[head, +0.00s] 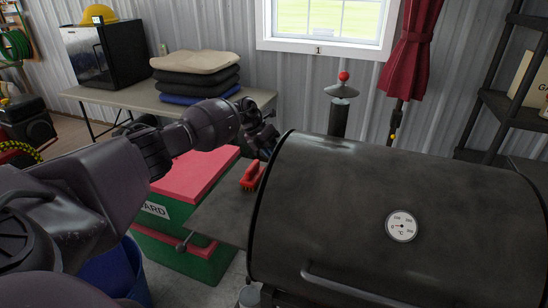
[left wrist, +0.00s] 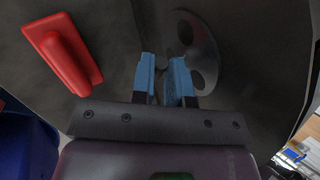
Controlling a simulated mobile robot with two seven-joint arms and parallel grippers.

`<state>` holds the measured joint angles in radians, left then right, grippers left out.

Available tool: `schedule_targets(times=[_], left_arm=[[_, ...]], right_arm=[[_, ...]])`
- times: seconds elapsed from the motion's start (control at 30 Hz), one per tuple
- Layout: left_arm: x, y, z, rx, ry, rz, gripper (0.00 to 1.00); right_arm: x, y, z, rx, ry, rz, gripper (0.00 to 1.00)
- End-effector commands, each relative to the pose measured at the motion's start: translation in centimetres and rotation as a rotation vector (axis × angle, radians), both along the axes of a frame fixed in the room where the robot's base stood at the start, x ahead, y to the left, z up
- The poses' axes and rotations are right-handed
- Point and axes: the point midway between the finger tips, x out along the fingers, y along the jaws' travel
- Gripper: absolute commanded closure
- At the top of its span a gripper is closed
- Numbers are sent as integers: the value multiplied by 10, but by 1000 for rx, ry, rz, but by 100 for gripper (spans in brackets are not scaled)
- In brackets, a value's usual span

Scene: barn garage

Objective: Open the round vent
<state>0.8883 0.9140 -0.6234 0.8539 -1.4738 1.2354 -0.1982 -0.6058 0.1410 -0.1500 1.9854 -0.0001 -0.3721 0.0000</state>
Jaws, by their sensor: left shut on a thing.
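The black barrel grill (head: 340,185) fills the right of the head view, with its lid down. The round vent (left wrist: 207,58) is a dark disc with holes on the grill's side wall, seen in the left wrist view; the grill hides it in the head view. My left gripper (left wrist: 163,60) has its blue fingertips at the disc's left edge, shut on what looks like the vent's small tab. The tab is mostly hidden between the fingers. In the head view my left gripper (head: 266,142) is beside the grill's left end. My right gripper is not in view.
A red brush (head: 252,176) lies on the grill's side shelf (head: 222,212), close to the gripper; it also shows in the left wrist view (left wrist: 65,52). A green and red box (head: 195,180) and a blue bin (head: 125,272) stand at the left. A chimney (head: 340,115) rises behind the grill.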

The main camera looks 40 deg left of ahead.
Motion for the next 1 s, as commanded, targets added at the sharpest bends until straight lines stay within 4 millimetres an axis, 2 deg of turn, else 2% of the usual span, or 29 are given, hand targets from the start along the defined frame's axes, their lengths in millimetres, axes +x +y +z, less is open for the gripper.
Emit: schedule_targets(times=[0.03,0.3,0.8,0.83,1.0], left_arm=[[0,-1,-11,-4,33,-1,100],[1,-2,-11,-28,119,-4,100],[0,-4,-11,-32,140,-8,100],[-1,-4,-11,-32,141,-8,84],[0,-4,-11,-32,140,-9,60]], right_arm=[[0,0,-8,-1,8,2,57],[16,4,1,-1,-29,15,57],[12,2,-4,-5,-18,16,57],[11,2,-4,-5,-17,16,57],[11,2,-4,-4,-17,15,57]])
